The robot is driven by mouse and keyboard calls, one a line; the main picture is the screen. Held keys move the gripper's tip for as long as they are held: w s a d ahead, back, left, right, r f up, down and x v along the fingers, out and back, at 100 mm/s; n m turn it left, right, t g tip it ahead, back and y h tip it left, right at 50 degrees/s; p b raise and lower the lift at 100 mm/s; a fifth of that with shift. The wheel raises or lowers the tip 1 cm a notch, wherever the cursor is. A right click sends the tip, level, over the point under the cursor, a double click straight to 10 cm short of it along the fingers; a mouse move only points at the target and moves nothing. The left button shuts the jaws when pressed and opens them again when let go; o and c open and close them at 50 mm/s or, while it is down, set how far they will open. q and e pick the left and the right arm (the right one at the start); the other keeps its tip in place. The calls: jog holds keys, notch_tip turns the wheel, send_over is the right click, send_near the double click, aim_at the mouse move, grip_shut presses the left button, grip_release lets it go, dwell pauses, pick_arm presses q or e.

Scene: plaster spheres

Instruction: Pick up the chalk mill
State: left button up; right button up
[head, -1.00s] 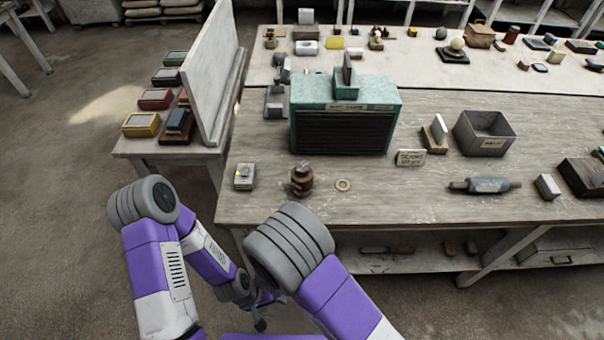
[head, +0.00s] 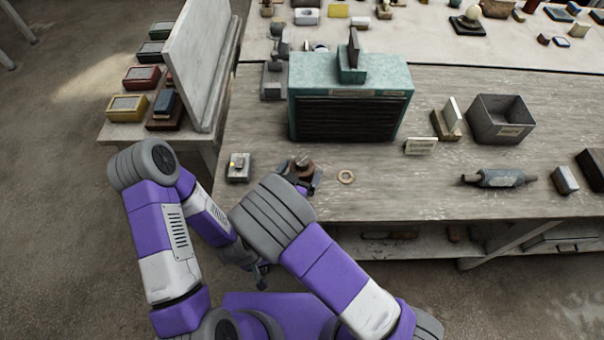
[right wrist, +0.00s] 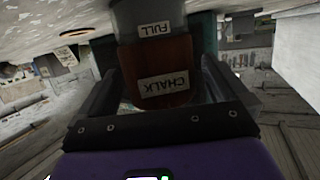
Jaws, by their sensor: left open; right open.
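The chalk mill (head: 302,167) is a small brown, round-topped thing standing near the front edge of the workbench. In the right wrist view it appears upside down, with a brown part labelled CHALK (right wrist: 165,98) and a grey part labelled FULL. My right gripper (head: 303,179) is open, with its fingers on either side of the mill; my right forearm hides its lower part. In the right wrist view the open fingers (right wrist: 158,72) flank the mill with small gaps. My left gripper (head: 260,275) is open and empty, low in front of the bench.
A small grey box (head: 238,168) stands left of the mill and a flat ring (head: 346,177) lies right of it. A teal slatted cabinet (head: 345,110) stands behind. A grey roller (head: 497,179) and open bin (head: 500,120) are further right. Bare bench (head: 400,190) lies between ring and roller.

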jog(key=shift+w+d+f, duration=0.15)
jog(key=shift+w+d, duration=0.1)
jog(key=shift+w, duration=0.3)
jog(key=c, duration=1.3)
